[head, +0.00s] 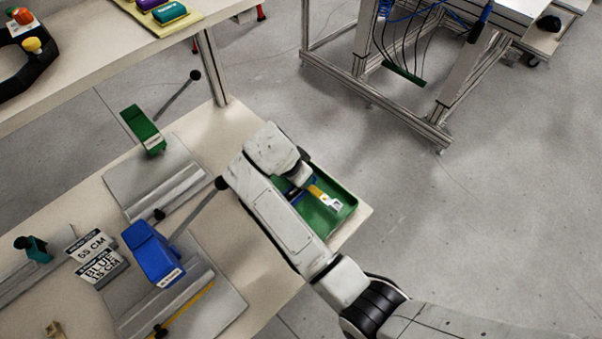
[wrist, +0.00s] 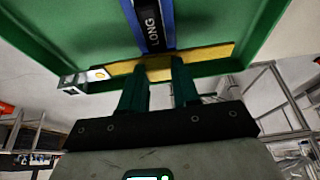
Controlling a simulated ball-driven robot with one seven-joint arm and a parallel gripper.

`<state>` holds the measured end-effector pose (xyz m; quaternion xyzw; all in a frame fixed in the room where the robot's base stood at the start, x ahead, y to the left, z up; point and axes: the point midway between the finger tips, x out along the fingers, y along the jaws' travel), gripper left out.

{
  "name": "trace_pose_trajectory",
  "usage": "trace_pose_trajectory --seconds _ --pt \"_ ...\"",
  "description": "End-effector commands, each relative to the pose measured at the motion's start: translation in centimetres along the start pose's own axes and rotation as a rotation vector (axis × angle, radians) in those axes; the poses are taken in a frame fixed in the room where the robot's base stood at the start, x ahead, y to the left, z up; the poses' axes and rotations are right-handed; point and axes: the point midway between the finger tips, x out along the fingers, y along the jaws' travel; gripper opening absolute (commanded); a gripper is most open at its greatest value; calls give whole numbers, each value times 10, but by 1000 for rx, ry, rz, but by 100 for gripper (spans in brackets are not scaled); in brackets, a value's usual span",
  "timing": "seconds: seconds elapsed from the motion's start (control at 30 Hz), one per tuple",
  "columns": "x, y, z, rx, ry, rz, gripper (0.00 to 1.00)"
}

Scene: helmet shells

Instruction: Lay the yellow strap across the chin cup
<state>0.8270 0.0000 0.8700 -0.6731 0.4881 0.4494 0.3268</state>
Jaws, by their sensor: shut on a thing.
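The yellow strap (head: 317,193) shows at the green tray (head: 345,222), with a white tag at its end. In the wrist view the yellow strap (wrist: 208,56) runs across both fingertips, and its white tag (wrist: 73,84) is at the left. My gripper (wrist: 158,76) is shut on the strap's middle. I cannot tell whether the strap touches the tray floor. A blue strap marked LONG (wrist: 153,25) lies behind it in the tray. In the head view my arm hides the gripper and part of the tray. I cannot pick out the chin cup with certainty.
A blue block (head: 152,252) and a green block (head: 143,128) stand at grey fixtures with black-knobbed levers. Printed cards (head: 92,247) lie left of the blue block. An upper shelf (head: 103,42) holds a black ring-shaped item.

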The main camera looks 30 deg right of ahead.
Motion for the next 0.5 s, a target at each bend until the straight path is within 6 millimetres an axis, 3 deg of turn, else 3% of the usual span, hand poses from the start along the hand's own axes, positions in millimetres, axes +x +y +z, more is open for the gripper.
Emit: trace_pose_trajectory --seconds 0.27,0.3,0.5 --pt "8 0 3 0 0 1 2" --pt "7 0 3 0 0 0 35" --pt "7 0 3 0 0 0 54"
